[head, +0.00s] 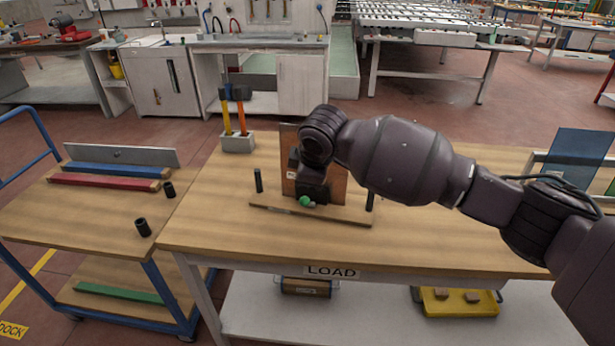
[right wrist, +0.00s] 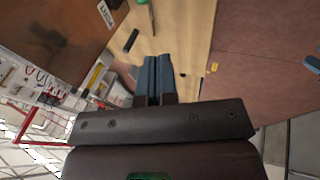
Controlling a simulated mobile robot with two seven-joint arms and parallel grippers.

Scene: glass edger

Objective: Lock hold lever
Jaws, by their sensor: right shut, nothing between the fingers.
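The hold lever's green knob (head: 305,201) shows at the front of an upright brown panel (head: 331,184) on the LOAD table. The green part also shows at the top edge of the right wrist view (right wrist: 143,2); the lever's shaft is hard to make out. My right gripper (right wrist: 158,62) is shut and empty, its fingers side by side over the table top. In the head view my right arm hangs over the panel, and its dark hand covers much of the panel and lever area. Whether it touches the knob I cannot tell. My left gripper is out of view.
A wooden strip (head: 320,216) lies before the panel, with a black post (head: 258,181) near its left end. A holder with hammers (head: 238,143) stands behind left. A cart (head: 90,215) with coloured bars is at left. The table's right front is clear.

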